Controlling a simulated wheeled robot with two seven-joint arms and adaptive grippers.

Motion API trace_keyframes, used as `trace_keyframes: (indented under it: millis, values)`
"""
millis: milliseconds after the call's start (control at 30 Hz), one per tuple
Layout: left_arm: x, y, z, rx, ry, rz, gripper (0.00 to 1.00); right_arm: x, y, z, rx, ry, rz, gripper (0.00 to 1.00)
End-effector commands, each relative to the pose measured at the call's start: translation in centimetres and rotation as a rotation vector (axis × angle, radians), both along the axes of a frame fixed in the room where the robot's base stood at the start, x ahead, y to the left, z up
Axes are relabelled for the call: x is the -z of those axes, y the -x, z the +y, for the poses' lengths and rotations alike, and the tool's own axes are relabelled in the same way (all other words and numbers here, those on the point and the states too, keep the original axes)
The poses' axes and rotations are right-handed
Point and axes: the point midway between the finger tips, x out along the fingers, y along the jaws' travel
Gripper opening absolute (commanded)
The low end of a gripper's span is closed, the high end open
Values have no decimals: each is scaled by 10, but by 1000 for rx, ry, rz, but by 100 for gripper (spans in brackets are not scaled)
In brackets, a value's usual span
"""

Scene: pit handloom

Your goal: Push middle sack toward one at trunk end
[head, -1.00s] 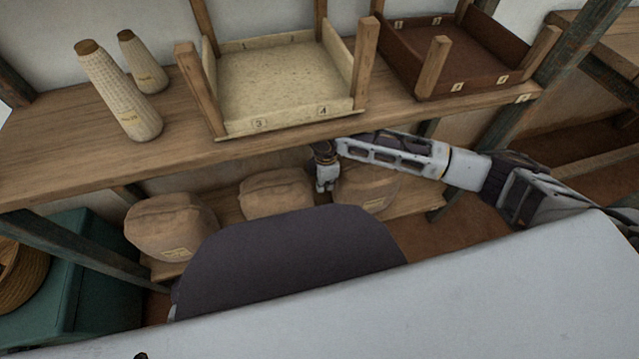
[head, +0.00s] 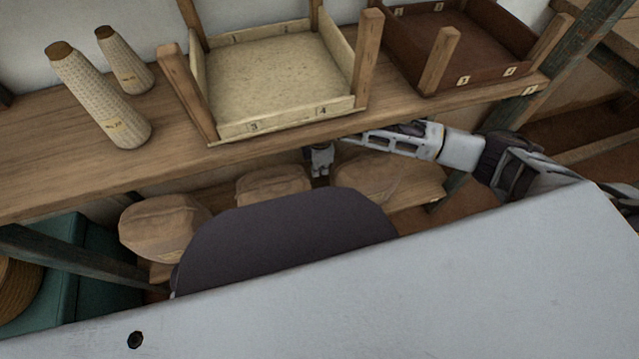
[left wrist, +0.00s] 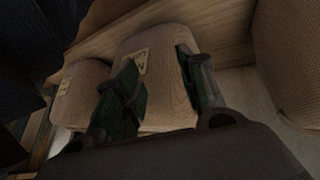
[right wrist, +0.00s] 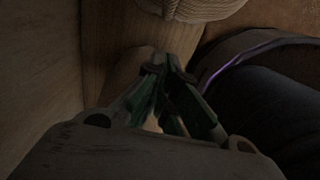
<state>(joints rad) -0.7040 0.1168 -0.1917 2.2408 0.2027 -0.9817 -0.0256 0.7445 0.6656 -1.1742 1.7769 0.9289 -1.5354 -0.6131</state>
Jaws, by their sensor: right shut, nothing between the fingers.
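Three tan sacks stand on the low shelf in the head view: the left sack (head: 165,222) by the teal trunk (head: 85,262), the middle sack (head: 270,184) and the right sack (head: 372,178). My right gripper (head: 320,170) is shut and empty, between the middle and right sacks; contact with the middle sack cannot be told. In the right wrist view its fingers (right wrist: 165,72) are close together. My left gripper (left wrist: 160,82) is open in the left wrist view, its fingers in front of the labelled middle sack (left wrist: 158,62). It is hidden in the head view.
The wooden table (head: 60,165) overhangs the sacks. It carries two woven cones (head: 100,95), a pale tray (head: 275,85) and a dark brown tray (head: 470,50). A dark post (head: 75,255) crosses in front of the trunk. A dark rounded shape hides the sacks' front.

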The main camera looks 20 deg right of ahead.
Motion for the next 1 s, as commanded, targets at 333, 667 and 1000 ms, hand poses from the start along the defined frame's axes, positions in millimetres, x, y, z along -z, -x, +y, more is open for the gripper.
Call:
trace_keyframes:
  millis: [333, 667, 1000]
  values:
    - [7, 0, -1, -6, 10, -10, 40, 8, 0, 0, 0, 0, 1, 0]
    - [31, 0, -5, -23, 42, -39, 40, 34, 0, 0, 0, 0, 0, 0]
    - [45, -2, -8, -21, 64, -57, 40, 64, 0, 0, 0, 0, 0, 0]
